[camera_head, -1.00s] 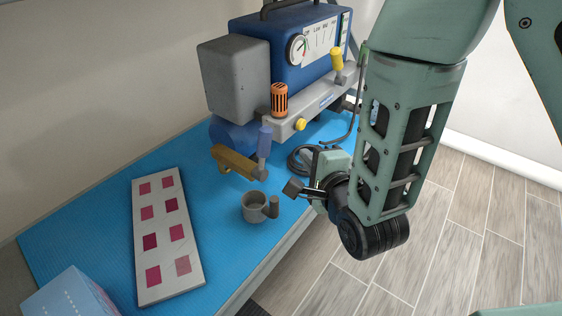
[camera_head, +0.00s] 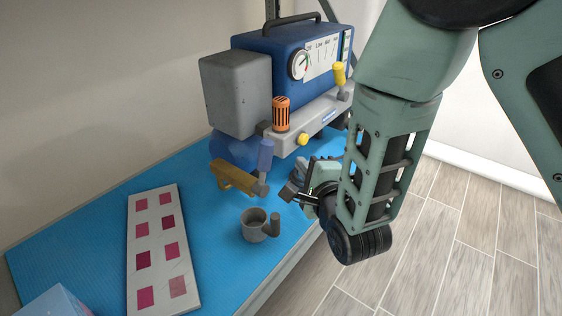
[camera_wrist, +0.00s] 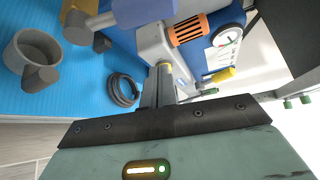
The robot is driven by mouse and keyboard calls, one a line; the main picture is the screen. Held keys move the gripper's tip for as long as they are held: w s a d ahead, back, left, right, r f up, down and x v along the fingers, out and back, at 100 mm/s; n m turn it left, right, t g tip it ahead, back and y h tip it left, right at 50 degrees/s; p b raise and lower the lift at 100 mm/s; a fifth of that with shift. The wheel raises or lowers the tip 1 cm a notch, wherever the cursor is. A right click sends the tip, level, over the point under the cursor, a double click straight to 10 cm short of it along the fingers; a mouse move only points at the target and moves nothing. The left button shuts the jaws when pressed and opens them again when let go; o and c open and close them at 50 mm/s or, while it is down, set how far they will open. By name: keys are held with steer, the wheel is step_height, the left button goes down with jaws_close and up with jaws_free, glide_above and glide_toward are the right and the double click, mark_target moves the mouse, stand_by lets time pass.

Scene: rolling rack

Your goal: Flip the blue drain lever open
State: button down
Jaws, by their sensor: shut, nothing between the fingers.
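The blue drain lever (camera_head: 265,155) stands roughly upright on a grey pivot at the end of the brass drain pipe (camera_head: 232,178), below the blue machine. The brass pipe also shows at the top left of the wrist view (camera_wrist: 80,7). My gripper (camera_head: 290,192) is to the right of the lever, apart from it, above the blue mat. In the wrist view my gripper (camera_wrist: 160,85) is shut, its fingers together and empty, pointing toward the machine's grey front ledge.
A grey cup (camera_head: 253,225) stands on the blue mat (camera_head: 85,215) below the lever. The blue machine (camera_head: 285,55) has an orange cap (camera_head: 281,114) and yellow knobs. A coiled black hose (camera_wrist: 122,90) lies beside my gripper. A white panel with red squares (camera_head: 160,255) lies left.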

mark_target(264, 169)
steer(key=shift+w+a+r+b, duration=0.1)
steer(key=shift+w+a+b, duration=0.4)
steer(key=shift+a, duration=0.3)
steer(key=shift+w+a+f+b, duration=0.1)
steer(key=shift+w+a+b, duration=0.35)
steer(key=shift+a, duration=0.35)
steer(key=shift+w+a+r+b, duration=0.1)
steer(key=shift+w+a+b, duration=0.4)
steer(key=shift+a, duration=0.3)
steer(key=shift+s+a, duration=0.1)
steer(key=shift+a, duration=0.05)
steer(key=shift+s+r+n, duration=0.1)
steer(key=shift+s+n, duration=0.05)
steer(key=shift+n, duration=0.15)
